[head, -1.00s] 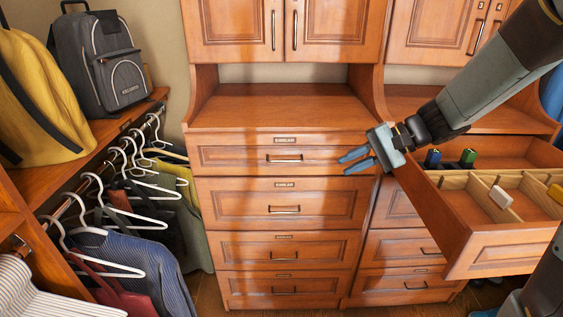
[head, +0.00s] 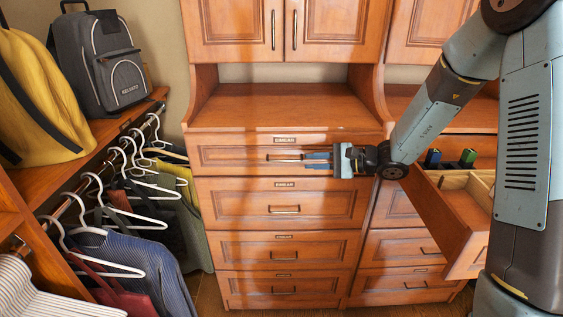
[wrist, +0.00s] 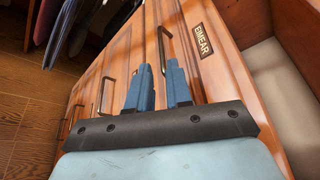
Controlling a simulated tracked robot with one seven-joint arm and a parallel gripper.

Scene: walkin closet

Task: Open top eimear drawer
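The top Eimear drawer (head: 225,156) is in the middle cabinet in the head view, below the counter. Its front looks flush with the cabinet. Its metal bar handle (head: 284,160) also shows in the wrist view (wrist: 163,46), beside the EIMEAR label (wrist: 202,41). My gripper (head: 308,161) is in front of the right part of the drawer front, its fingers pointing left towards the handle. In the wrist view my gripper (wrist: 159,67) has its two blue fingers apart and empty. The handle lies just beyond the tips, roughly in line with the gap; no contact can be made out.
An open drawer (head: 460,225) with dividers juts out at the right, beneath my arm. More closed drawers (head: 275,205) are below. Hanging clothes (head: 130,260) and a grey backpack (head: 105,65) are at the left. The counter (head: 280,105) is clear.

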